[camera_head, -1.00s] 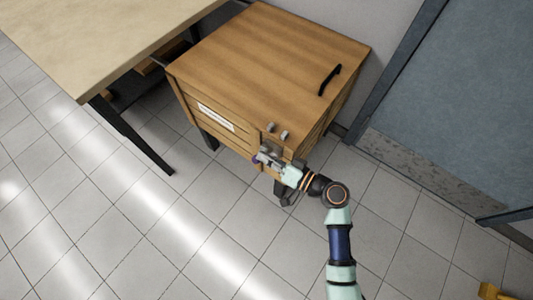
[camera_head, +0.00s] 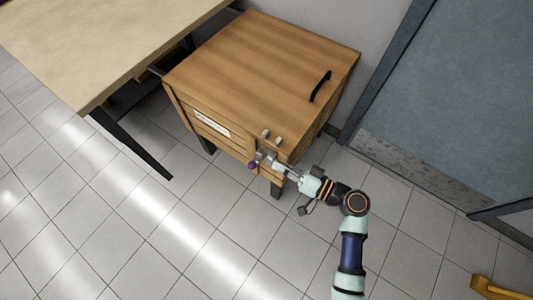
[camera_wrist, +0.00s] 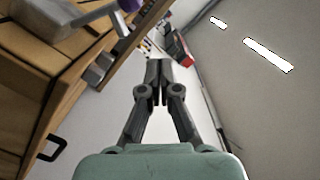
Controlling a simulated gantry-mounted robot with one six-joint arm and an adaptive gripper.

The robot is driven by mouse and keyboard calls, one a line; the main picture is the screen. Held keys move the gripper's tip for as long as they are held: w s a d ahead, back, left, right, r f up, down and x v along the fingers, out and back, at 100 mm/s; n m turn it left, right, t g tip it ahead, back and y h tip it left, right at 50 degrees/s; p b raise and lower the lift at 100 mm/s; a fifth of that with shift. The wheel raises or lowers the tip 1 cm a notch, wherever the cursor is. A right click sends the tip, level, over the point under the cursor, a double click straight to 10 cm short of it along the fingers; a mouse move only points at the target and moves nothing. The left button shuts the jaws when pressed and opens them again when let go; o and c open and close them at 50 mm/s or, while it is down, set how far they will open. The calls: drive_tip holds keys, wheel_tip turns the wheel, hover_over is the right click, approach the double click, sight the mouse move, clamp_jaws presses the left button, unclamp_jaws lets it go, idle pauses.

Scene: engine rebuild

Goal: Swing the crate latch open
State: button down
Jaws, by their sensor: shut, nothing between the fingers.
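The wooden crate (camera_head: 255,65) has a flat lid and a slatted front. Its metal latch (camera_head: 268,156) sits at the upper right of the front, with a purple knob (camera_head: 252,165) sticking out. In the wrist view, the grey latch metal (camera_wrist: 95,20) and the purple knob (camera_wrist: 128,5) show at the top edge. My gripper (camera_head: 277,165) is just right of the latch. In the wrist view its fingers (camera_wrist: 158,72) are together with nothing between them, below and right of the knob. I cannot tell whether a finger touches the latch.
A table (camera_head: 100,45) is close on the left and a blue-grey door (camera_head: 450,110) on the right. The tiled floor (camera_head: 190,240) in front is open.

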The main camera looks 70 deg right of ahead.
drive_tip(key=s, duration=0.4)
drive_tip(key=shift+a+r+p, duration=0.2)
drive_tip(key=shift+a+p, duration=0.05)
drive_tip(key=shift+p, duration=0.1)
